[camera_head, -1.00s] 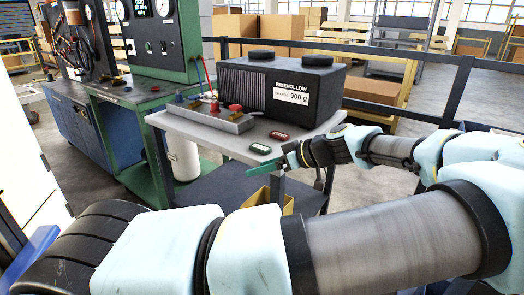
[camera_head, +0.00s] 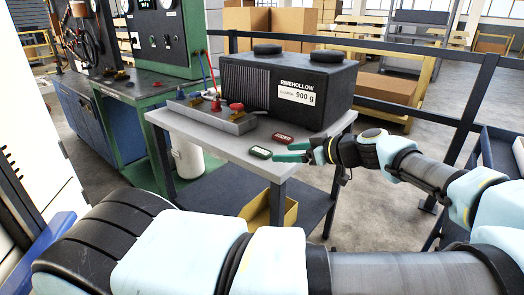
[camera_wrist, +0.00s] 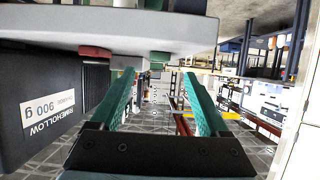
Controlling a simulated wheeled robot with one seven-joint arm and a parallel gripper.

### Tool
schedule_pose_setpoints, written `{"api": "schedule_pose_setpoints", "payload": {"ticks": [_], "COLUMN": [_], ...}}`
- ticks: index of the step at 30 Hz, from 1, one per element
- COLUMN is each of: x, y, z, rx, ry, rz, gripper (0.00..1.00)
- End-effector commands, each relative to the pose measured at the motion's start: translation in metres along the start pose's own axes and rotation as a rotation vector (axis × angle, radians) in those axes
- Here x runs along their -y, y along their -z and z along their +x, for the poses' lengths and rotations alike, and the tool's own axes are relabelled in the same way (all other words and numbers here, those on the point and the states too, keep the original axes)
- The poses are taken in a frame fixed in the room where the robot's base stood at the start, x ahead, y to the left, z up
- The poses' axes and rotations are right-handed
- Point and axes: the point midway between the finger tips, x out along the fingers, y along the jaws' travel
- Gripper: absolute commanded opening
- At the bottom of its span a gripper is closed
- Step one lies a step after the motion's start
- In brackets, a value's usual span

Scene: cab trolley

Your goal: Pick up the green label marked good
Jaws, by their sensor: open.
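The green label (camera_head: 259,152), a small dark green tag with a pale face, lies on the grey trolley top (camera_head: 215,143) near its front edge. Its wording is too small to read. My gripper (camera_head: 281,152) is open, with green fingers, just right of the label and pointing towards it. In the upside-down wrist view, my gripper (camera_wrist: 157,75) shows both fingers spread with nothing between them. The green label (camera_wrist: 160,56) appears ahead, in line with the gap, at the tabletop surface.
A red label (camera_head: 283,138) lies behind the green one. A large black box (camera_head: 285,85) marked 900 g and a grey block with red knobs (camera_head: 212,117) stand on the trolley. A yellow bin (camera_head: 275,212) is on the lower shelf. A dark railing (camera_head: 420,117) runs behind.

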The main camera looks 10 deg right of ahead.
Motion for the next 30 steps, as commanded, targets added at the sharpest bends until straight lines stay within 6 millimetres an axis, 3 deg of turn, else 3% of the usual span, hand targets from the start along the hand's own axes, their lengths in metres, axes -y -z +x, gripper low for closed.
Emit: {"api": "schedule_pose_setpoints", "payload": {"ticks": [8, 16, 26, 30], "x": [0.0, 0.0, -0.001, -0.001], "y": [0.002, 0.006, 0.004, 0.004], "z": [0.023, 0.061, 0.068, 0.068], "rx": [0.0, 0.0, 0.0, 0.001], "ry": [0.002, 0.002, -0.001, -0.001], "rz": [0.0, -0.001, 0.0, -0.001], "gripper": [0.79, 0.79, 0.79, 0.63]}}
